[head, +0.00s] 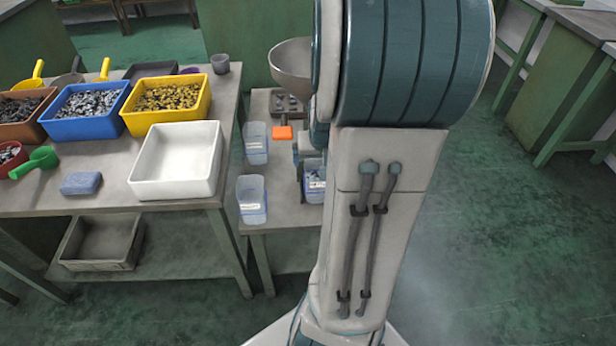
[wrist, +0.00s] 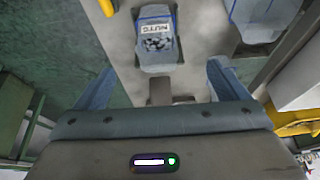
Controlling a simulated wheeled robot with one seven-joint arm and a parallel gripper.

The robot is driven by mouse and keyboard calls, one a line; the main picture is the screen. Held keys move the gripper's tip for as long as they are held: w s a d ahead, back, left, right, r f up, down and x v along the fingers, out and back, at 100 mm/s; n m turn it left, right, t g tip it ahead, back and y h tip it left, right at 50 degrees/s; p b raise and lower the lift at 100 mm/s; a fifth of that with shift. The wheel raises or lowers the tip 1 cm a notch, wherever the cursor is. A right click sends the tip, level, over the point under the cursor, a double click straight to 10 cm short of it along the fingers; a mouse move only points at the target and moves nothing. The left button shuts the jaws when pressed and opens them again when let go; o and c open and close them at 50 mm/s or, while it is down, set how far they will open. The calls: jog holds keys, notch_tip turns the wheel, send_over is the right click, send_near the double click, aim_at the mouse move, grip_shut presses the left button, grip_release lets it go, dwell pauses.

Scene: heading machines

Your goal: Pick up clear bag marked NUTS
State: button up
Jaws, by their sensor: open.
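The clear bag marked NUTS (wrist: 157,22) stands at the top middle of the wrist view, its white label facing up, with dark and pale pieces inside. My gripper (wrist: 160,82) is open, its two blue-grey fingers spread wide. The bag lies ahead of and between the finger lines, not between the tips, and nothing is held. In the head view a clear bag with dark contents (head: 314,184) stands on the small bench, partly behind my arm; its label is too small to read.
Two more clear bags (head: 252,200) (head: 256,143) stand on the small bench, left of my arm. The left table holds a white tray (head: 178,190) and a yellow bin (head: 167,122).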

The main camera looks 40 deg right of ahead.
jog(key=d+b+x, duration=0.1)
jog(key=b+x, duration=0.4)
jog(key=x, duration=0.9)
jog(key=shift+w, duration=0.1)
jog(key=shift+r, duration=0.1)
jog(key=c, duration=1.6)
jog(key=shift+r, duration=0.25)
